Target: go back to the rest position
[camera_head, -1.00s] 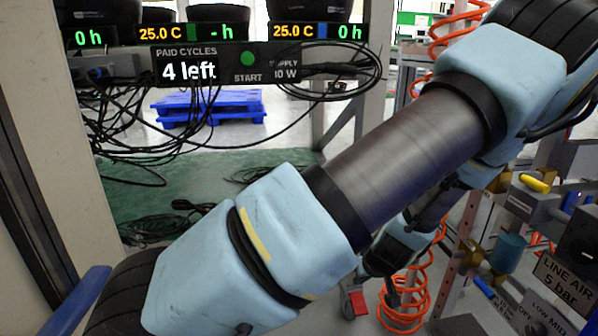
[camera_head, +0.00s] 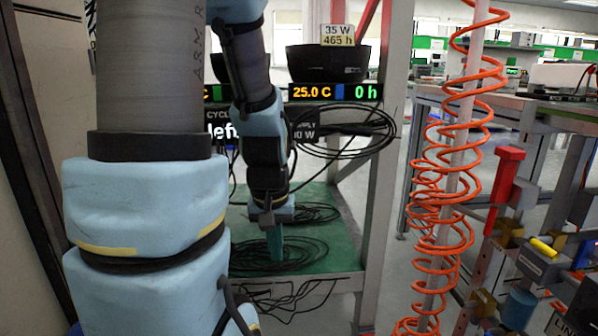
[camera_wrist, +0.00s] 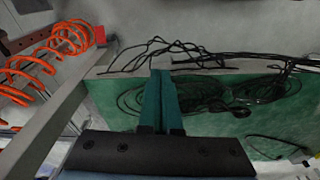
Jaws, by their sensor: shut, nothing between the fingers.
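My gripper (camera_head: 275,243) points down in the head view, in front of the rack and above its green lower shelf (camera_head: 345,236). Its teal fingers are together with nothing between them. In the wrist view the fingers (camera_wrist: 161,100) show side by side over the green shelf (camera_wrist: 110,97) and black cables (camera_wrist: 190,97). My arm fills the left part of the head view and hides part of the rack.
A rack display (camera_head: 335,92) reads 25.0 C and 0 h, below a black unit (camera_head: 325,63) labelled 35 W, 465 h. A coiled orange air hose (camera_head: 440,200) hangs right of the rack post (camera_head: 385,150). A red-handled fixture (camera_head: 507,170) stands at right.

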